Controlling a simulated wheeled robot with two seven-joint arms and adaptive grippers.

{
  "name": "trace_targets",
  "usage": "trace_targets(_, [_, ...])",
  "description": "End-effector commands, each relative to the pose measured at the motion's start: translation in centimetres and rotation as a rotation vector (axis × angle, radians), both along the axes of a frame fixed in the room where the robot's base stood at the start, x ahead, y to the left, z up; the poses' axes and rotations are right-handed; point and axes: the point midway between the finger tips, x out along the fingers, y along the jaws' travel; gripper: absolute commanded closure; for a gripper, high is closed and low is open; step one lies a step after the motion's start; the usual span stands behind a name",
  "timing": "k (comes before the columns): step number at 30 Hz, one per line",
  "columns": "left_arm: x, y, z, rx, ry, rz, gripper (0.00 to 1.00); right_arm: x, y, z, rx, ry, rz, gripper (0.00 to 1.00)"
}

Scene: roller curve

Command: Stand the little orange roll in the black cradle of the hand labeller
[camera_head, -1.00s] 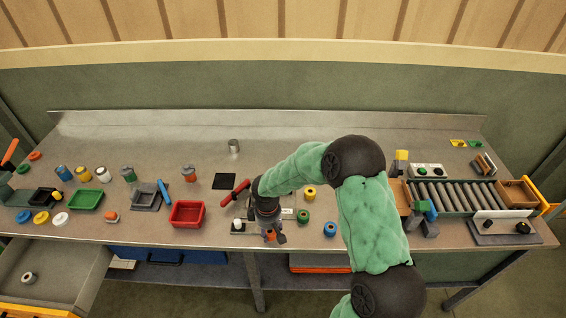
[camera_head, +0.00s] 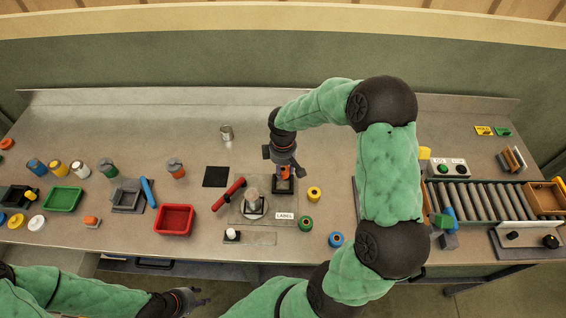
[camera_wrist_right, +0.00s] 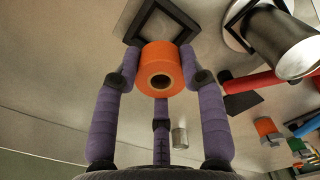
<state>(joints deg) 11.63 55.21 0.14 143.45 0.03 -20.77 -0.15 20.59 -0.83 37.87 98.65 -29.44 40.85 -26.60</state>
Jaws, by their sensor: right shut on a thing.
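My right gripper (camera_head: 285,174) is shut on the orange roll (camera_wrist_right: 174,61), whose dark core hole faces the wrist camera. In the head view the roll (camera_head: 286,172) shows between the fingers, over or beside the black square cradle (camera_head: 291,190). In the wrist view the cradle (camera_wrist_right: 133,33) lies just beyond the roll, which hides part of it. I cannot tell whether they touch. The hand labeller (camera_head: 241,210) has a red handle (camera_head: 228,194) and a metal cylinder (camera_head: 252,200). My left gripper (camera_head: 198,297) appears open and empty at the front edge.
Yellow (camera_head: 314,194), green (camera_head: 305,223) and blue (camera_head: 335,240) rolls stand right of the labeller. A red tray (camera_head: 174,219) and black mat (camera_head: 215,176) are to its left. A metal can (camera_head: 227,132) stands behind. The roller conveyor (camera_head: 478,201) is at the right.

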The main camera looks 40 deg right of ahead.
Motion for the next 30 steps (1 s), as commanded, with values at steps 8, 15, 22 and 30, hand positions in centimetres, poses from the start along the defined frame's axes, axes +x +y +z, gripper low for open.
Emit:
trace_targets(8, [0.0,0.0,-1.7,0.000,0.000,0.000,0.60,0.0,0.0,-2.2,0.000,0.001,0.000,0.89])
trace_targets(15, [0.0,0.0,-3.2,0.000,0.000,0.000,0.60,0.0,0.0,-4.2,0.000,0.001,0.000,0.89])
trace_targets(22, [0.0,0.0,-3.6,0.000,0.000,0.000,0.60,0.0,0.0,-4.9,-0.001,0.000,0.000,0.89])
trace_targets(30, [0.0,0.0,-3.5,0.000,0.000,0.000,0.60,0.0,0.0,-4.8,-0.001,0.000,0.000,0.89])
